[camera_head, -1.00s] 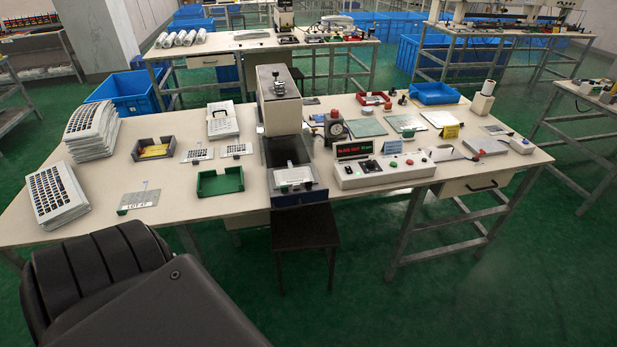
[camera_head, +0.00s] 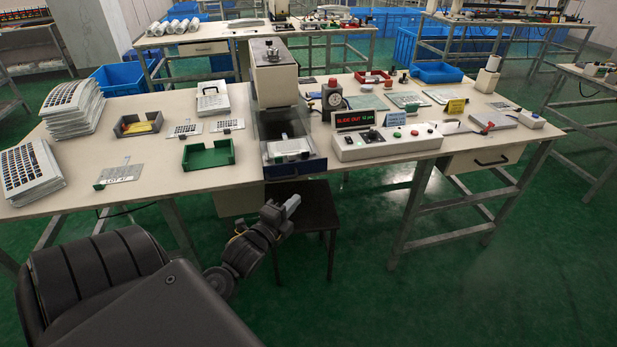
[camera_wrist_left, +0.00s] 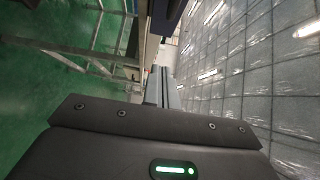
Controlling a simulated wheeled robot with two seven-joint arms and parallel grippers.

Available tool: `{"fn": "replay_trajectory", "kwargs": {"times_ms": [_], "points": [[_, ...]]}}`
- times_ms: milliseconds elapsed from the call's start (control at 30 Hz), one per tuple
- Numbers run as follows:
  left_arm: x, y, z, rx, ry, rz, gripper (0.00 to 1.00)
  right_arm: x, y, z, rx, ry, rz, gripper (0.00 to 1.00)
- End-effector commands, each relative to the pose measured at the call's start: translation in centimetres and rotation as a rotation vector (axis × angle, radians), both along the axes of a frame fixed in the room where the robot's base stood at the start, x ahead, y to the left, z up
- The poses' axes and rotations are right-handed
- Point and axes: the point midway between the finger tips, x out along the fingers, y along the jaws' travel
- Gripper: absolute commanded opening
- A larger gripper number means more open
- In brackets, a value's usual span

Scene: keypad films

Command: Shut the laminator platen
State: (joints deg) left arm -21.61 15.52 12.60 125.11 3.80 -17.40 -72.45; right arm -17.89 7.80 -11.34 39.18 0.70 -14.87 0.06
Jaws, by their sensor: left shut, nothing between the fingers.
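The laminator (camera_head: 274,76) is a tall beige press on the table. Its platen (camera_head: 312,167) is a dark sliding tray with a blue-black front, drawn out toward me at the table's front edge. A pale plate (camera_head: 288,147) lies on it. My left gripper (camera_head: 291,204) is shut and empty, in front of the table and lower than the platen, apart from it. The gripper's shut fingers (camera_wrist_left: 172,92) also show in the left wrist view, pointing away. My right gripper is not in view.
A control box (camera_head: 386,143) with a lit display reading "SLIDE OUT" (camera_head: 354,119) stands right of the platen. A green tray (camera_head: 208,154) sits to its left. A dark stool (camera_head: 310,205) stands below the platen. Stacked printed sheets (camera_head: 72,108) lie at far left.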

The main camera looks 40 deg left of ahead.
Motion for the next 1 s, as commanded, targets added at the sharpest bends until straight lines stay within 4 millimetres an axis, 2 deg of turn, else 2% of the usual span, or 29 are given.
{"fn": "replay_trajectory", "kwargs": {"times_ms": [167,567,800,1000], "points": [[2.1,0.4,0.2,-0.002,-0.001,0.0,0.0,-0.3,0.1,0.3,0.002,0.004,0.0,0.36],[10.0,1.8,0.1,-0.004,-0.001,0.001,0.0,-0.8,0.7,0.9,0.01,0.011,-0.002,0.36],[11.5,4.4,0.0,-0.002,0.002,0.0,0.0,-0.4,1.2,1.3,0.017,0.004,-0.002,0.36],[11.9,5.0,-0.1,-0.003,0.001,0.0,0.0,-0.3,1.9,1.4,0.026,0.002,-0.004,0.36]]}}
